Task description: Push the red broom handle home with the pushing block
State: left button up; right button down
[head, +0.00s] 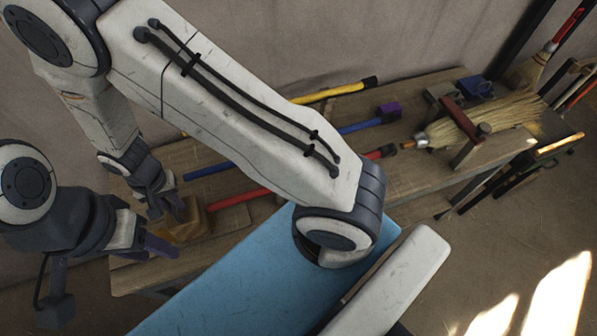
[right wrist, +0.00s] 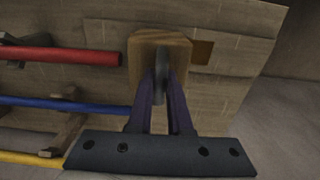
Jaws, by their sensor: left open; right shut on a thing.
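The red broom handle (head: 238,199) lies along the wooden bench, partly hidden by my right arm. Its dark far end is near the straw broom head (head: 490,117), which sits in a red-topped clamp (head: 464,120). My right gripper (head: 172,208) is shut on the wooden pushing block (head: 194,221) at the left of the bench. My left gripper (head: 148,250) is open and empty, lower left.
A blue handle (head: 211,170) and a yellow handle (head: 330,92) lie parallel behind the red one. The bench (head: 415,180) has bare wood near its front right. A blue clamp-like tool (head: 475,87) stands at the back. Tools hang at the right end.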

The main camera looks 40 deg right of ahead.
jog(key=shift+d, duration=0.15)
send_over(215, 204)
dwell(2.6)
dwell(0.4)
jog(key=shift+c, duration=1)
grip_release()
jog(key=shift+d, duration=0.1)
notch_tip(215, 204, up, 10)
jog(key=p, duration=0.8)
jog(key=shift+p, duration=0.35)
